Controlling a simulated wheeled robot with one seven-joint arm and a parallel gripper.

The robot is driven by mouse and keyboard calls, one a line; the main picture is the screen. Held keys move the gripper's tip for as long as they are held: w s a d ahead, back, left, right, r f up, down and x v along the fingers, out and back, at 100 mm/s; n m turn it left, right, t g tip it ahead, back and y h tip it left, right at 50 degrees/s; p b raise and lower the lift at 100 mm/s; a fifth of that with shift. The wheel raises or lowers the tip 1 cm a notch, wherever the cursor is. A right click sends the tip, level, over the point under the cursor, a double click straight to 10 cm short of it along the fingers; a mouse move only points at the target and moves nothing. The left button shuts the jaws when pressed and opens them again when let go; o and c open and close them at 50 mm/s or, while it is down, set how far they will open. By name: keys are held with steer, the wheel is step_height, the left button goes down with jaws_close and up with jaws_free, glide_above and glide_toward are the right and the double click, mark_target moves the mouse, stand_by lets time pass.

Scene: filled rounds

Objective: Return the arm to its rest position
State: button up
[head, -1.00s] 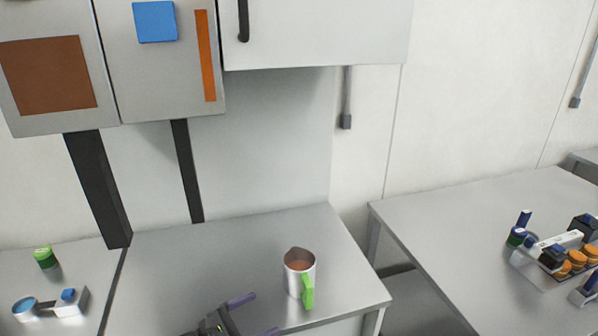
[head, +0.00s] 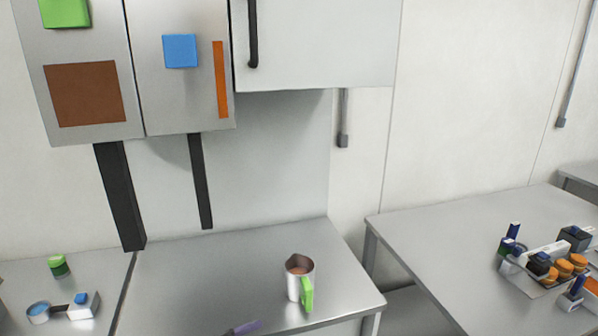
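My gripper (head: 240,329) shows only in part at the bottom edge of the head view. One purple finger is visible there; the rest is cut off by the frame, so its opening cannot be told. It is in front of and to the left of a metal pitcher with a green handle (head: 299,281), and apart from it. The pitcher stands upright on the grey table and holds something brown.
Wall cabinets (head: 180,75) hang above the table at the left. A scale-like device (head: 75,306) and a green-lidded jar (head: 59,266) are at the left. A tray of items (head: 545,289) sits on the right table (head: 430,235). That table's near-left part is clear.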

steer(key=s+d+m+g+y, duration=0.2)
steer(key=d+m+g+y, duration=0.25)
steer(key=d, duration=0.35)
steer(key=s+d+m+g+y, duration=0.25)
steer(key=d+m+g, duration=0.3)
steer(key=d, duration=0.35)
steer(key=s+d+r+m+t+y, duration=0.3)
steer(key=s+d+r+m+y, duration=0.4)
steer(key=m, duration=0.7)
steer(key=shift+s+r+t+y, duration=0.3)
steer(key=shift+r+y, duration=0.2)
steer(key=shift+r, duration=0.45)
steer(key=shift+d, duration=0.1)
